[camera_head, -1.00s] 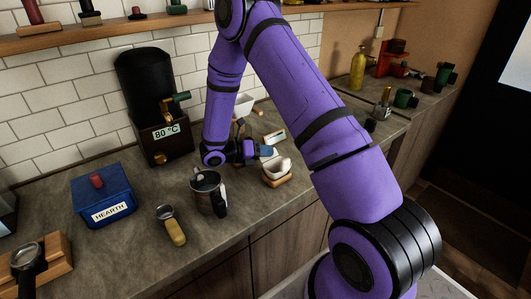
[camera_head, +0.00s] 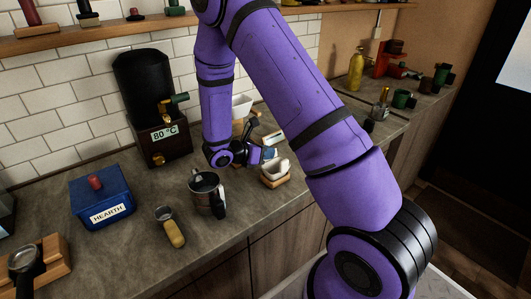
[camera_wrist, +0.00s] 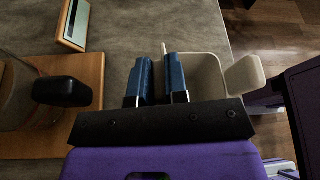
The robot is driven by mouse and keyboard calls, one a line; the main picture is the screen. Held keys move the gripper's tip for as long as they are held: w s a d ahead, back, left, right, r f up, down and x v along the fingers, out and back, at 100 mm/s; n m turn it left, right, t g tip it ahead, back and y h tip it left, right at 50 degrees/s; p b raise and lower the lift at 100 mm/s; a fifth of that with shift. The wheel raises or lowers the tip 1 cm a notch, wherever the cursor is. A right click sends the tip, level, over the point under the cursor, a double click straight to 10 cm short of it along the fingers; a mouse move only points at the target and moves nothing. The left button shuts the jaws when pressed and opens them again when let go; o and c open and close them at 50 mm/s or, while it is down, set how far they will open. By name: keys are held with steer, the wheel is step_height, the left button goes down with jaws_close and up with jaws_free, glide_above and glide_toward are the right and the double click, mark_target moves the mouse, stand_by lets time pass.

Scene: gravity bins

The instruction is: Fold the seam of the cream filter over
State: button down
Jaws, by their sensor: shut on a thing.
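My gripper (camera_wrist: 161,80) has its two blue fingers close together, with a thin pale edge, which I take to be the cream filter (camera_wrist: 163,49), between them. Most of this pale piece is hidden by the fingers and the gripper body, so its seam and fold are not clear. In the head view my gripper (camera_head: 268,154) is low over the counter, just behind a cream open-topped holder (camera_head: 275,168) on a wooden base. In the wrist view the holder (camera_wrist: 207,75) lies right beside the right finger.
A white dripper (camera_head: 242,104) on a wooden stand is behind my arm. A small wood-framed display (camera_wrist: 75,20) lies to the left in the wrist view.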

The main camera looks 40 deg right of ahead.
steer(key=shift+s+m+t, duration=0.25)
steer(key=shift+m+t, duration=0.25)
steer(key=shift+m, duration=0.2)
steer(key=c, duration=1.1)
jaws_free()
steer(key=shift+r, duration=0.1)
steer(key=v, duration=1)
steer(key=shift+a+r, duration=0.2)
steer(key=shift+a, duration=0.15)
